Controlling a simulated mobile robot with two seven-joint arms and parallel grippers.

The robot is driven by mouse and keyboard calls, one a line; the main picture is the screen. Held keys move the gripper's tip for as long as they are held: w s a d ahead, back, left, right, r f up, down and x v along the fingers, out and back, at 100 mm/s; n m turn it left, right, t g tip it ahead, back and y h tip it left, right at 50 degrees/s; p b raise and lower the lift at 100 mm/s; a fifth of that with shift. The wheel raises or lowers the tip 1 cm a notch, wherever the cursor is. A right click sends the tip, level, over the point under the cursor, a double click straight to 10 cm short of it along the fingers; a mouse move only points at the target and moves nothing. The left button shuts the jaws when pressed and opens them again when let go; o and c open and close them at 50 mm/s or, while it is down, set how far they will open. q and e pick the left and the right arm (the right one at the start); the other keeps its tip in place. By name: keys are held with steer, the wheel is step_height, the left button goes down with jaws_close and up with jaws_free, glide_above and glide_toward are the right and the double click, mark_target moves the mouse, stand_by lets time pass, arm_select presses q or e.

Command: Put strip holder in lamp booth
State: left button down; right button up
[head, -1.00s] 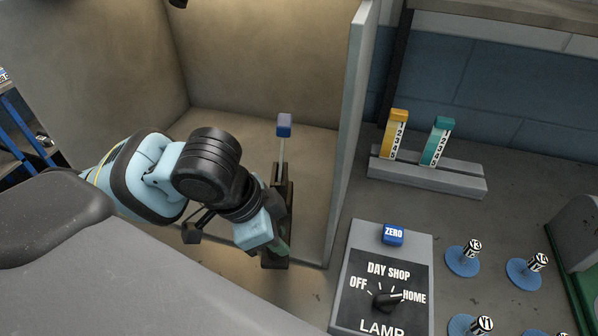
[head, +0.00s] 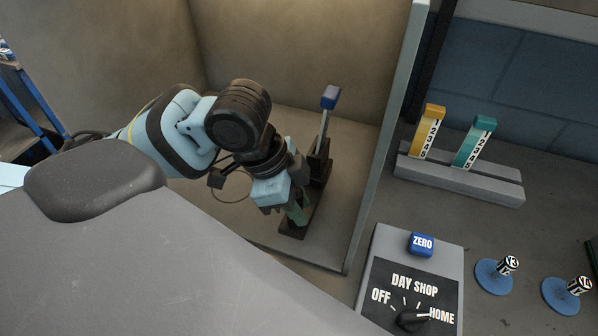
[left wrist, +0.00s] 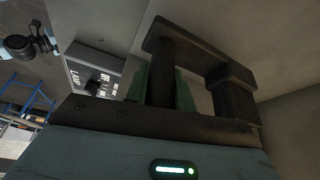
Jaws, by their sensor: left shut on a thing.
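The strip holder (head: 319,171) is a dark stand with a long base; a strip with a blue top (head: 330,97) stands up from it, leaning slightly. My left gripper (head: 297,212) is shut on the holder near its front end. In the left wrist view, its green fingers (left wrist: 163,88) close around a dark post of the holder (left wrist: 203,52). The lamp booth (head: 383,150) has tan inner walls and an open front. The holder shows over the front part of the booth floor; I cannot tell whether its base touches it. My right gripper is not in view.
The booth's right wall edge stands close right of the holder. Outside it are a grey rack (head: 460,180) with yellow and teal strips, a lamp switch panel (head: 418,285) with a blue ZERO button, and blue discs with small labelled vials (head: 495,275). The booth floor behind the holder is clear.

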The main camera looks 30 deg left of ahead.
arm_select(q)
steer(key=w+a+f, duration=0.1)
steer(key=w+a, duration=0.1)
steer(key=w+a+f, duration=0.1)
steer(key=w+a, duration=0.2)
steer(key=w+a+f, duration=0.1)
steer(key=w+a, duration=0.1)
steer(key=w, duration=0.1)
steer(key=shift+w+a+f+b, duration=0.1)
steer(key=shift+a+f+b, duration=0.2)
steer(key=shift+b, duration=0.05)
steer(key=shift+f, duration=0.3)
steer(key=c, duration=1.2)
jaws_free()
steer(key=shift+f, duration=0.15)
